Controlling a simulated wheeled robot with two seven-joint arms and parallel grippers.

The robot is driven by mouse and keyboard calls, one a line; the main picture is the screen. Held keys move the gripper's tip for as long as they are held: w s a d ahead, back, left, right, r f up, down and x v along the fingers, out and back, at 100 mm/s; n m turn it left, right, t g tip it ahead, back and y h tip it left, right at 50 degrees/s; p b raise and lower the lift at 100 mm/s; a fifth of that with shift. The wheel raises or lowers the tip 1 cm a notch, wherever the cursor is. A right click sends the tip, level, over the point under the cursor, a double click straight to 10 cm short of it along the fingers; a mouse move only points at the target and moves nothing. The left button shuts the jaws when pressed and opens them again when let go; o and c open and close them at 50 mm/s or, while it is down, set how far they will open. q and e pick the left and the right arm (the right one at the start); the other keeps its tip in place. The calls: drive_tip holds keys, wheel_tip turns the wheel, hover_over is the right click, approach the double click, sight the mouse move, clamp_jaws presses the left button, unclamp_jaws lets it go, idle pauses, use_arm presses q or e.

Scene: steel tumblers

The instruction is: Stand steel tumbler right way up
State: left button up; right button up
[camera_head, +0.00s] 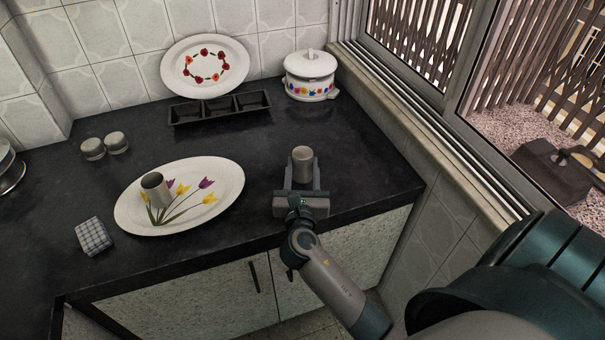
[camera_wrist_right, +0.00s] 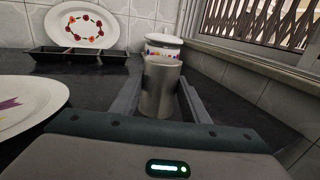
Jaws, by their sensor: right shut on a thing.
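A steel tumbler (camera_head: 303,166) is between the fingers of my right gripper (camera_head: 302,174) over the right part of the dark counter, close to its front edge. In the right wrist view the tumbler (camera_wrist_right: 160,92) stands about vertical between the two fingers (camera_wrist_right: 160,104), and the gripper is shut on it. Its top end looks plain and grey; I cannot clearly tell whether this is the open mouth or the base, nor whether it touches the counter. A second steel tumbler (camera_head: 156,191) stands on the oval tulip plate (camera_head: 228,180), its dark open mouth facing up. My left gripper is not in view.
A three-part black tray (camera_head: 220,107), a flowered plate (camera_head: 205,50) and a white lidded pot (camera_head: 311,75) stand at the back. Two small shakers (camera_head: 104,146) and a checked cloth (camera_head: 93,236) are at left. The window wall bounds the right.

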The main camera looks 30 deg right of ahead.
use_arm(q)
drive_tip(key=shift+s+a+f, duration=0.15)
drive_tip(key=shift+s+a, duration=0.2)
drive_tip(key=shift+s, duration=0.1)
use_arm(e)
drive_tip(key=s+d+r, duration=0.4)
drive_tip(key=s+r, duration=0.3)
drive_tip(key=s, duration=0.3)
drive_tip(key=shift+s+d+r, duration=0.2)
drive_tip(key=shift+s+d, duration=0.15)
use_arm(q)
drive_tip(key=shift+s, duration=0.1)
